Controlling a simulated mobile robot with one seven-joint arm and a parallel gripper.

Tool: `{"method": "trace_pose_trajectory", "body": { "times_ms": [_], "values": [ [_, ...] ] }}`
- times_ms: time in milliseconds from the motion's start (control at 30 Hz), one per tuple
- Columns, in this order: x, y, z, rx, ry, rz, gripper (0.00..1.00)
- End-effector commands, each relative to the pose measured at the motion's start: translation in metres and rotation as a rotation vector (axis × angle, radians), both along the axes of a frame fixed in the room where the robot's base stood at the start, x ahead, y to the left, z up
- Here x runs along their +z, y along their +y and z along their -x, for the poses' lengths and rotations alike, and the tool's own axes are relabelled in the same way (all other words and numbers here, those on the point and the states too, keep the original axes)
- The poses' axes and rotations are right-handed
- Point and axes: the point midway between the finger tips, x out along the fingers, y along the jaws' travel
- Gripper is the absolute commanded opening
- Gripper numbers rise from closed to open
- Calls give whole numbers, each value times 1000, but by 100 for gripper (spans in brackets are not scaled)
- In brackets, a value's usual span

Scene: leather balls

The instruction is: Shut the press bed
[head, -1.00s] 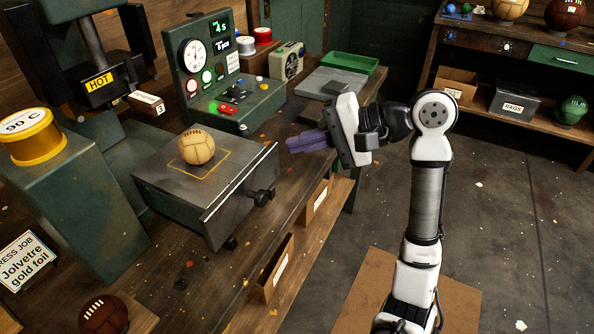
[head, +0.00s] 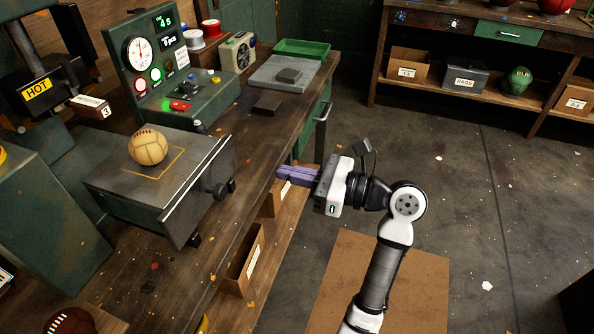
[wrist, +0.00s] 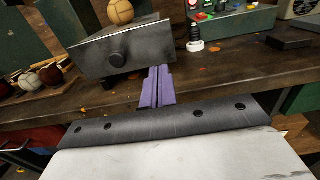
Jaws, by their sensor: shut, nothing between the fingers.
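The press bed (head: 190,180) is a grey metal drawer-like slab, standing out from the green press over the bench. A tan leather ball (head: 148,147) rests on its top within a yellow outline. My gripper (head: 281,173) has purple fingers, shut and empty. It is to the right of the bed and apart from it, by the bench's front edge.
The press head with the HOT sign (head: 37,89) is at the upper left. A control box (head: 165,75) with a gauge and lights stands behind the bed. A dark block (head: 267,106) lies on the bench (head: 255,130). The floor at right is mostly clear.

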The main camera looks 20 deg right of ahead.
Motion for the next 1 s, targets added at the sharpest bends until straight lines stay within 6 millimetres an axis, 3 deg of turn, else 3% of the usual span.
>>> {"method": "trace_pose_trajectory", "body": {
  "times_ms": [200,433,633,1000],
  "values": [
    [2,41,-28,4,-2,1,0],
    [1,70,-50,3,-1,2,0],
    [1,81,-59,1,-2,1,0],
    [0,82,-59,1,-2,2,0]
  ]
}}
